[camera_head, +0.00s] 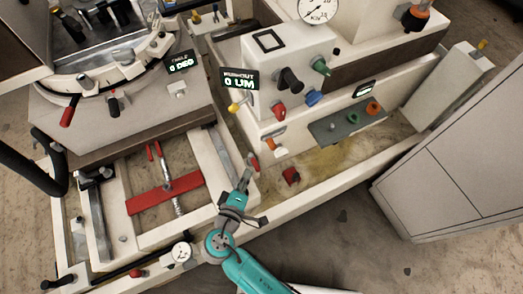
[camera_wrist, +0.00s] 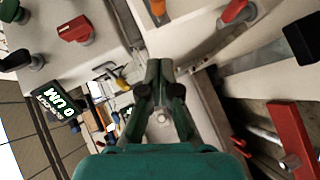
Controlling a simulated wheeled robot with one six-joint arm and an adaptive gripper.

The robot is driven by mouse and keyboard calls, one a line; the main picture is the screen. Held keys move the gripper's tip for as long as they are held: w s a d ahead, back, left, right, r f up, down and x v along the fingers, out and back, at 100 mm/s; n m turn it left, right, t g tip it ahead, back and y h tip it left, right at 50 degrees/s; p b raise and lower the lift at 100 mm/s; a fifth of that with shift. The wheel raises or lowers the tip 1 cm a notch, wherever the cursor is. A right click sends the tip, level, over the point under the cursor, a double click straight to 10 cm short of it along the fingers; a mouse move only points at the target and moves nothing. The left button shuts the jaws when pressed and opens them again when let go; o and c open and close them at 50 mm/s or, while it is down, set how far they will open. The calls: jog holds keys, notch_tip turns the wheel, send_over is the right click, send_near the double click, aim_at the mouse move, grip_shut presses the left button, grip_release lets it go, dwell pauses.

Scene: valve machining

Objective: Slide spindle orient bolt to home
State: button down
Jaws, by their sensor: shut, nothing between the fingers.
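I cannot tell which part is the spindle orient bolt; no label for it is readable. Candidates are the fittings on the white headstock (camera_head: 262,62): a red knob (camera_head: 280,111), a blue knob (camera_head: 313,97), a black knob (camera_head: 290,80), a green knob (camera_head: 320,66) and an orange-tipped fitting (camera_head: 275,149) low on its side. My gripper (camera_head: 247,176) is in front of and below the headstock, near a small red handle (camera_head: 255,163). In the wrist view my gripper (camera_wrist: 160,66) has its fingertips together and empty, pointing toward the machine. A red knob (camera_wrist: 74,29) and an orange tip (camera_wrist: 157,7) lie beyond it.
A red crossbar (camera_head: 165,193) lies in the bed frame at left. A red block (camera_head: 290,176) sits in the tray right of my gripper. A grey cabinet (camera_head: 450,160) stands far right.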

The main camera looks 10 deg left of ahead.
jog(key=d+x, duration=0.2)
jog(key=x, duration=1)
jog(key=shift+d+f, duration=0.2)
jog(key=shift+f, duration=0.2)
jog(key=shift+w+d, duration=0.1)
jog(key=shift+w, duration=0.05)
jog(key=shift+w+d, duration=0.5)
jog(key=shift+d, duration=0.25)
jog(key=shift+w+d, duration=0.45)
jog(key=shift+d, duration=0.25)
